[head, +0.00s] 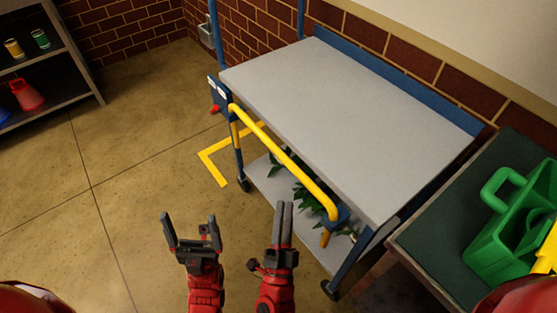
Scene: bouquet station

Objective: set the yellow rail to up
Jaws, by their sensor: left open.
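The yellow rail (285,152) is a bent tube along the near long side of a blue cart with a grey top (335,115). In this picture it runs just outside the top's near edge, from a blue bracket at the far left corner to another blue bracket (337,217) at the near right. I cannot tell its exact height against the top. My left gripper (191,224) is open and empty, apart from the rail, to its lower left. My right gripper (283,212) has its fingers together, with nothing seen between them, below the rail and apart from it.
Green leafy plants (300,182) lie on the cart's lower shelf. A dark green table (430,235) with a green caddy (510,225) stands at the right. Yellow floor tape (212,168) marks a corner by the cart. The floor at the left is clear up to a shelf (62,62).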

